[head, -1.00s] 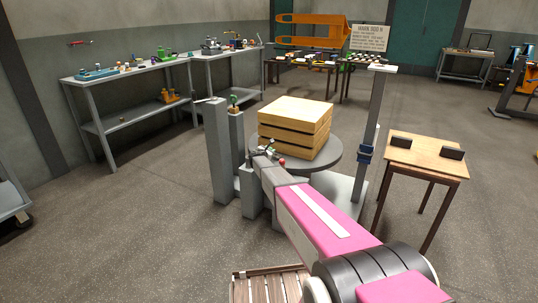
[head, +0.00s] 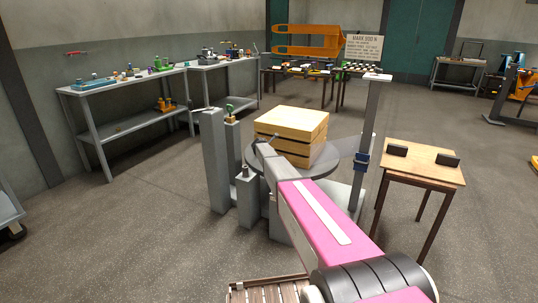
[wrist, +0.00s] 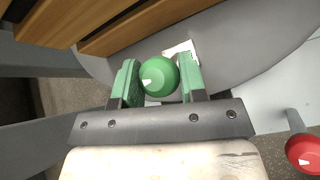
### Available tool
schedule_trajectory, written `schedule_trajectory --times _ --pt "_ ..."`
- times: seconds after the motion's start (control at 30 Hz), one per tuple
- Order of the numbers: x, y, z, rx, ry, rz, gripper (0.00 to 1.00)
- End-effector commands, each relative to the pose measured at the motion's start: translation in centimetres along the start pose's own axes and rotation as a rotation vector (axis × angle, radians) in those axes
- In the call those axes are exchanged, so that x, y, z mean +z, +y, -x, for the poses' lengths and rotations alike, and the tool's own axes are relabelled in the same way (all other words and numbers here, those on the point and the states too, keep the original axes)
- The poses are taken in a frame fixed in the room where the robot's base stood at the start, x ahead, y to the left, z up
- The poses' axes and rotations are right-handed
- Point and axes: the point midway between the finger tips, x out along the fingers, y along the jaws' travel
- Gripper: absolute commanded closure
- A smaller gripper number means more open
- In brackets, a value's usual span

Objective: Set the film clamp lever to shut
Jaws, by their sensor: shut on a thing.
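A green ball knob (wrist: 160,77) sits between the two green-padded fingers of my gripper (wrist: 160,82) in the wrist view. The pads touch or nearly touch its sides, and the gripper is shut on it. The knob's stem is hidden beneath it, and I cannot read any label saying which lever it belongs to. In the head view, my gripper (head: 262,147) is at the near left edge of the round turntable (head: 252,163), left of the slatted wooden crate (head: 290,135). My own arm hides the knob there.
A red ball knob (wrist: 304,153) is at the lower right in the wrist view. Grey posts (head: 214,160) stand left of the turntable, one with a green-topped fitting (head: 229,108). A mast (head: 371,120) with a blue carriage (head: 361,161) and a wooden table (head: 420,165) stand right.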

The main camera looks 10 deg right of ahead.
Motion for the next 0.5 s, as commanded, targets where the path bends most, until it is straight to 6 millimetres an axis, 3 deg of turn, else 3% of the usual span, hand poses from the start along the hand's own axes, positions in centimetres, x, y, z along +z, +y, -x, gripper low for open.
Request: schedule_trajectory --times 0.5 --pt "1.8 0.7 -1.3 0.006 -0.007 0.004 1.0"
